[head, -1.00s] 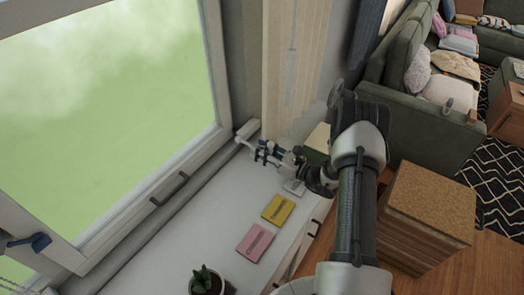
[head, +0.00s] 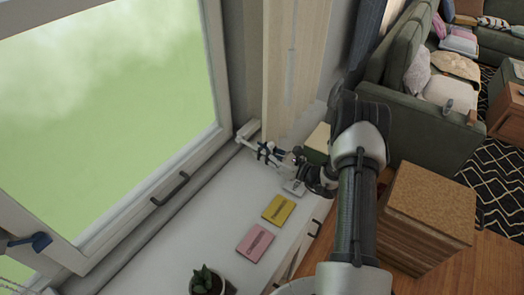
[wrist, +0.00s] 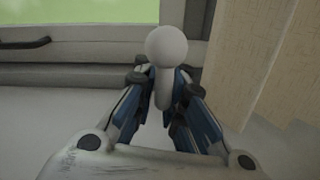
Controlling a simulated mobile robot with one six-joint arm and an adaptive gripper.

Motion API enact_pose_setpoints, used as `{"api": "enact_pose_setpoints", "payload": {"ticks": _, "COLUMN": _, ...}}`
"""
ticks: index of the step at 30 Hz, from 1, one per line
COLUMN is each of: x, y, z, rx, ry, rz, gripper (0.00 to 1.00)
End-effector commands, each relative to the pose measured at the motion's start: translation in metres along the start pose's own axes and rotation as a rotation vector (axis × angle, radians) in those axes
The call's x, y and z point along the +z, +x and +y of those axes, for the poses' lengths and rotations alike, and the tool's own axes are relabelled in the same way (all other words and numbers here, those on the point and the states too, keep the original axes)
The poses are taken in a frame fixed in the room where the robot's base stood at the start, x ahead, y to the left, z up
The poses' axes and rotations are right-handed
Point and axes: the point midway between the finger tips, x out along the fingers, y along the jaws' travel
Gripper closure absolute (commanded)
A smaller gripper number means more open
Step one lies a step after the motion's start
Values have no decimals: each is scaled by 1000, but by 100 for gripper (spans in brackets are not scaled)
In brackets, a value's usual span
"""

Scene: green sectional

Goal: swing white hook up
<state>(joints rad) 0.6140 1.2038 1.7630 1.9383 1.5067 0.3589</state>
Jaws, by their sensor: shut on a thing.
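The white hook shows in the wrist view (wrist: 166,50) as a round pale knob on a short stem between my fingers. In the head view its white end (head: 246,140) sticks out past my fingertips toward the window. My gripper (head: 267,153) is shut on the hook, low over the white sill at the window's right corner. In the wrist view my gripper (wrist: 160,90) has a blue-and-black finger on each side of the stem. The fingers hide part of the hook, and where it is fixed is not clear.
The window frame (head: 218,60) with a dark handle (head: 170,189) stands left, and a pale blind (head: 292,60) hangs behind my gripper. A yellow booklet (head: 279,209), a pink booklet (head: 255,243) and a potted plant (head: 207,282) are on the sill (head: 190,225). A cork-topped cabinet (head: 428,205) stands right.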

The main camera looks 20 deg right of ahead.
Motion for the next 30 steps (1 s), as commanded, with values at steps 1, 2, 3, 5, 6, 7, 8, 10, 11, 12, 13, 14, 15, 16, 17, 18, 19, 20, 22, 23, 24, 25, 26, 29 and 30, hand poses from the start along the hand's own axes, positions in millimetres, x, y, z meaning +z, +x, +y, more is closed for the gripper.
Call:
{"api": "enact_pose_setpoints", "payload": {"ticks": 1, "x": 1, "y": -1, "z": -2, "rx": -4, "ry": 1, "rz": -2, "gripper": 100}}
{"api": "enact_pose_setpoints", "payload": {"ticks": 2, "x": 1, "y": -1, "z": -2, "rx": -4, "ry": 1, "rz": -1, "gripper": 100}}
{"api": "enact_pose_setpoints", "payload": {"ticks": 3, "x": 2, "y": -1, "z": -2, "rx": -5, "ry": 1, "rz": 1, "gripper": 100}}
{"api": "enact_pose_setpoints", "payload": {"ticks": 5, "x": 3, "y": -1, "z": -2, "rx": -6, "ry": 1, "rz": 8, "gripper": 100}}
{"api": "enact_pose_setpoints", "payload": {"ticks": 6, "x": 5, "y": -1, "z": -1, "rx": -8, "ry": 1, "rz": 15, "gripper": 100}}
{"api": "enact_pose_setpoints", "payload": {"ticks": 7, "x": 6, "y": -1, "z": -1, "rx": -9, "ry": 1, "rz": 22, "gripper": 100}}
{"api": "enact_pose_setpoints", "payload": {"ticks": 8, "x": 8, "y": -1, "z": -1, "rx": -11, "ry": 1, "rz": 31, "gripper": 100}}
{"api": "enact_pose_setpoints", "payload": {"ticks": 10, "x": 12, "y": 0, "z": 0, "rx": -17, "ry": 0, "rz": 59, "gripper": 100}}
{"api": "enact_pose_setpoints", "payload": {"ticks": 11, "x": 15, "y": 0, "z": 0, "rx": -20, "ry": 0, "rz": 74, "gripper": 100}}
{"api": "enact_pose_setpoints", "payload": {"ticks": 12, "x": 18, "y": 0, "z": 1, "rx": -24, "ry": 0, "rz": 96, "gripper": 100}}
{"api": "enact_pose_setpoints", "payload": {"ticks": 13, "x": 20, "y": 0, "z": 2, "rx": -27, "ry": 0, "rz": 114, "gripper": 100}}
{"api": "enact_pose_setpoints", "payload": {"ticks": 14, "x": 23, "y": 1, "z": 2, "rx": -31, "ry": 0, "rz": 134, "gripper": 100}}
{"api": "enact_pose_setpoints", "payload": {"ticks": 15, "x": 26, "y": 1, "z": 2, "rx": -37, "ry": -1, "rz": 162, "gripper": 100}}
{"api": "enact_pose_setpoints", "payload": {"ticks": 16, "x": 28, "y": 1, "z": 3, "rx": -42, "ry": -1, "rz": 184, "gripper": 100}}
{"api": "enact_pose_setpoints", "payload": {"ticks": 17, "x": 31, "y": 2, "z": 4, "rx": -46, "ry": -1, "rz": 206, "gripper": 100}}
{"api": "enact_pose_setpoints", "payload": {"ticks": 18, "x": 35, "y": 3, "z": 4, "rx": -53, "ry": -1, "rz": 237, "gripper": 100}}
{"api": "enact_pose_setpoints", "payload": {"ticks": 19, "x": 37, "y": 4, "z": 5, "rx": -57, "ry": -1, "rz": 260, "gripper": 100}}
{"api": "enact_pose_setpoints", "payload": {"ticks": 20, "x": 39, "y": 5, "z": 5, "rx": -62, "ry": -2, "rz": 284, "gripper": 100}}
{"api": "enact_pose_setpoints", "payload": {"ticks": 22, "x": 44, "y": 6, "z": 6, "rx": -73, "ry": -2, "rz": 337, "gripper": 100}}
{"api": "enact_pose_setpoints", "payload": {"ticks": 23, "x": 46, "y": 7, "z": 6, "rx": -77, "ry": -3, "rz": 360, "gripper": 100}}
{"api": "enact_pose_setpoints", "payload": {"ticks": 24, "x": 49, "y": 9, "z": 7, "rx": -83, "ry": -3, "rz": 389, "gripper": 100}}
{"api": "enact_pose_setpoints", "payload": {"ticks": 25, "x": 50, "y": 10, "z": 7, "rx": -87, "ry": -2, "rz": 411, "gripper": 100}}
{"api": "enact_pose_setpoints", "payload": {"ticks": 26, "x": 52, "y": 11, "z": 7, "rx": -92, "ry": -3, "rz": 431, "gripper": 100}}
{"api": "enact_pose_setpoints", "payload": {"ticks": 29, "x": 57, "y": 14, "z": 8, "rx": -104, "ry": -2, "rz": 493, "gripper": 100}}
{"api": "enact_pose_setpoints", "payload": {"ticks": 30, "x": 58, "y": 15, "z": 8, "rx": -109, "ry": -2, "rz": 516, "gripper": 100}}
